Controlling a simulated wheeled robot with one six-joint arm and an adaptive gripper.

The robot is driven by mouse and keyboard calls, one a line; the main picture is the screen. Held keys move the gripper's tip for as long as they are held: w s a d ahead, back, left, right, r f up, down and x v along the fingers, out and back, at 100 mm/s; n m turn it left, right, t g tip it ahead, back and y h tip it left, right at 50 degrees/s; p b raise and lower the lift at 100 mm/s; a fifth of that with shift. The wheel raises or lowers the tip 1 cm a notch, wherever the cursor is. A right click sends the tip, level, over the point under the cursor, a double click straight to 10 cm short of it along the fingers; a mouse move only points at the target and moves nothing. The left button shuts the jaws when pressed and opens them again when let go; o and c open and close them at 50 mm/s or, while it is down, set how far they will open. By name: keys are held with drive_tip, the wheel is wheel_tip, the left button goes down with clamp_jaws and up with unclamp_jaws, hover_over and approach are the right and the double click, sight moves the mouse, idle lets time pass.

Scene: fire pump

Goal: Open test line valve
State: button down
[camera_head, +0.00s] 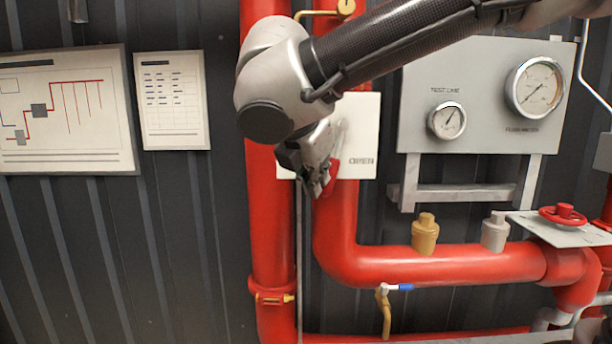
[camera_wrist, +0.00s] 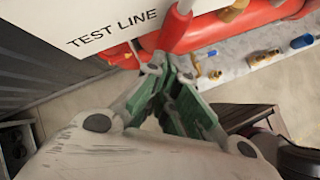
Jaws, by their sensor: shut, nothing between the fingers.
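A red lever handle (camera_wrist: 178,30) shows at the top of the wrist view, beside a white panel (camera_wrist: 60,35) lettered "TEST LINE". In the head view a small red handle part (camera_head: 334,168) shows just right of my gripper (camera_head: 319,188), in front of a white sign plate (camera_head: 362,120), mostly hidden by my arm. In the wrist view my gripper (camera_wrist: 168,70), with green inner pads, is shut with nothing held. Its tips are close to the handle's near end; I cannot tell whether they touch. The valve body is hidden in the head view.
Large red pipes (camera_head: 440,265) run below and beside my gripper. A gauge panel (camera_head: 480,95) hangs at the right, above a red handwheel (camera_head: 563,214). A small blue-handled valve (camera_head: 396,287) sits low. The dark wall at the left is clear below the posters.

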sight(332, 184)
drive_tip(key=shift+w+d, duration=0.2)
drive_tip(key=shift+w, duration=0.05)
drive_tip(key=d+h, duration=0.1)
drive_tip(key=d+f+n+h, duration=0.1)
drive_tip(key=shift+d+h, duration=0.3)
drive_tip(key=shift+a, duration=0.15)
